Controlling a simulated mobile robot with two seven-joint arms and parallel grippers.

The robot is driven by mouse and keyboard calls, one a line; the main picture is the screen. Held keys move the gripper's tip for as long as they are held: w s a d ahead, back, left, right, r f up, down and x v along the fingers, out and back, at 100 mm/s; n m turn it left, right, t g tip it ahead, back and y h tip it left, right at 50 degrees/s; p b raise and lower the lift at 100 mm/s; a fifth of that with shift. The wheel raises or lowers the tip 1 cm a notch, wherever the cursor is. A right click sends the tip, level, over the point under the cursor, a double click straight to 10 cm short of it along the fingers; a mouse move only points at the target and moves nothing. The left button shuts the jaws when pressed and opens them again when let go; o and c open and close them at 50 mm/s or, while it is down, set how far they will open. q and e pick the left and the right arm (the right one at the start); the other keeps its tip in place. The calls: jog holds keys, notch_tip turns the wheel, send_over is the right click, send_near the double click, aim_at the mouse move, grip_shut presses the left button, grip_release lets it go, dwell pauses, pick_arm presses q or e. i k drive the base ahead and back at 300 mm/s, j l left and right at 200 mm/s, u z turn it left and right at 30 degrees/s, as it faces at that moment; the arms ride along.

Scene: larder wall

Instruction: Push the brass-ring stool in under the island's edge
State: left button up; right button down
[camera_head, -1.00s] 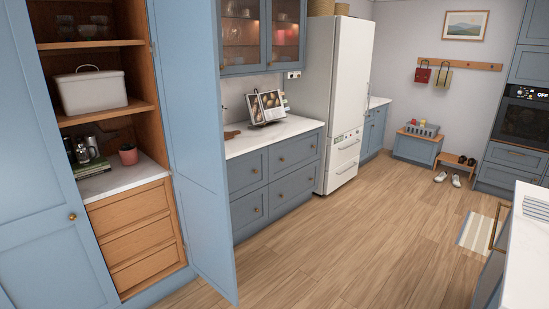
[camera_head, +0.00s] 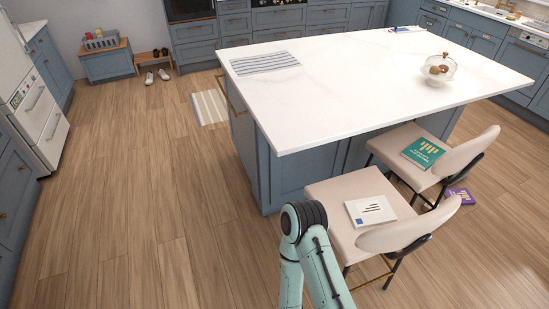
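The nearer cream stool (camera_head: 330,196) has dark legs and a brass-coloured foot bar (camera_head: 372,282) low down, so it looks like the brass-ring stool. A white book (camera_head: 370,210) lies on its seat. Its seat stands out in front of the near edge of the white-topped island (camera_head: 350,95), its backrest (camera_head: 410,232) facing away from it. A second cream stool (camera_head: 398,138) stands farther along the same edge with a teal book (camera_head: 422,153) on its seat; its foot ring is not clear. One mint arm link of mine shows at the bottom. Neither gripper is in view.
A glass dome (camera_head: 440,68) and a striped cloth (camera_head: 264,63) are on the island. A striped mat (camera_head: 209,107) lies left of it. The wooden floor (camera_head: 130,210) on the left is clear.

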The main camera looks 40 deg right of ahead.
aim_at(411, 231)
jog(key=i+z, duration=0.15)
jog(key=z, duration=0.25)
jog(key=i+z, duration=0.1)
jog(key=z, duration=0.35)
jog(key=i+z, duration=0.1)
jog(key=z, duration=0.3)
jog(key=i+j+z, duration=0.1)
jog(key=z, duration=0.35)
jog(key=i+j+z, duration=0.15)
jog(key=z, duration=0.25)
jog(key=i+j+z, duration=0.2)
jog(key=z, duration=0.2)
jog(key=i+j+z, duration=0.15)
jog(key=z, duration=0.25)
